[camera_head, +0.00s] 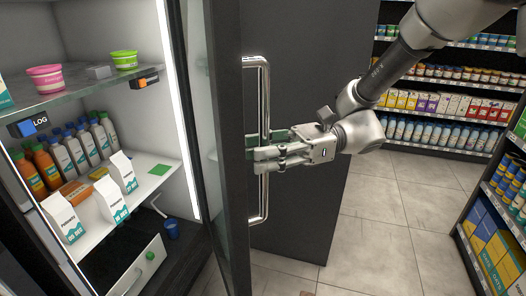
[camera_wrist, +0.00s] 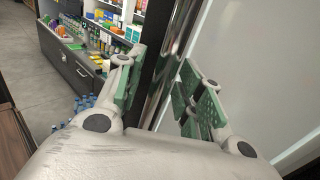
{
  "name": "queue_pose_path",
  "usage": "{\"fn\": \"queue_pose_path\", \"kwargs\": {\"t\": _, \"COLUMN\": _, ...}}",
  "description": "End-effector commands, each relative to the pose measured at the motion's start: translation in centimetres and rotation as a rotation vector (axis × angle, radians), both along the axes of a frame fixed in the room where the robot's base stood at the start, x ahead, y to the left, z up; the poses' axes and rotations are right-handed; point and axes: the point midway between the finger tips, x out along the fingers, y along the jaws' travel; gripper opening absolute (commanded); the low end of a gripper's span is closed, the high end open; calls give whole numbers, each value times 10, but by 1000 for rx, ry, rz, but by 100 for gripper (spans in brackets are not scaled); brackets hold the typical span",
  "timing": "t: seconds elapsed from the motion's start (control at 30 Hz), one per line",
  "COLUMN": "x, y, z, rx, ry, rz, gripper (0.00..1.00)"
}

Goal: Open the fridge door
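The fridge door (camera_head: 229,120) has a dark frame and glass, seen at a steep angle. It stands out from the fridge, whose shelves show to its left. A long chrome handle (camera_head: 264,95) runs upright along the frame. My gripper (camera_head: 268,150) is at the handle's middle height, coming from the right. In the wrist view the handle (camera_wrist: 166,80) passes between the green-padded fingers of my gripper (camera_wrist: 162,93). The fingers are spread, with a gap on the left of the bar; contact on the right is unclear. The pale door glass (camera_wrist: 245,60) fills the right side.
Inside the fridge are bottles (camera_head: 75,150), cartons (camera_head: 122,172) and tubs (camera_head: 46,78). A dark panel (camera_head: 300,215) stands behind the handle. Stocked shelves (camera_head: 440,100) line the back and right (camera_head: 495,250). Tiled floor (camera_head: 375,235) lies clear between.

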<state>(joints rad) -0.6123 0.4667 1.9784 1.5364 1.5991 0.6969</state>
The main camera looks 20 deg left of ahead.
Motion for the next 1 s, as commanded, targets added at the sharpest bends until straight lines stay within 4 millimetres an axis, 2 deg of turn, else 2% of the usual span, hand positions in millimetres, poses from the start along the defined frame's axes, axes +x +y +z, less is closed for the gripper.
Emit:
{"fn": "queue_pose_path", "kwargs": {"t": 0.37, "x": 6, "y": -6, "z": 0, "rx": 1, "ry": 0, "rz": -3, "gripper": 39}}
{"fn": "queue_pose_path", "kwargs": {"t": 0.8, "x": 60, "y": -77, "z": 0, "rx": 1, "ry": -1, "rz": -5, "gripper": 39}}
{"fn": "queue_pose_path", "kwargs": {"t": 1.0, "x": 72, "y": -93, "z": 0, "rx": 1, "ry": -1, "rz": -2, "gripper": 39}}
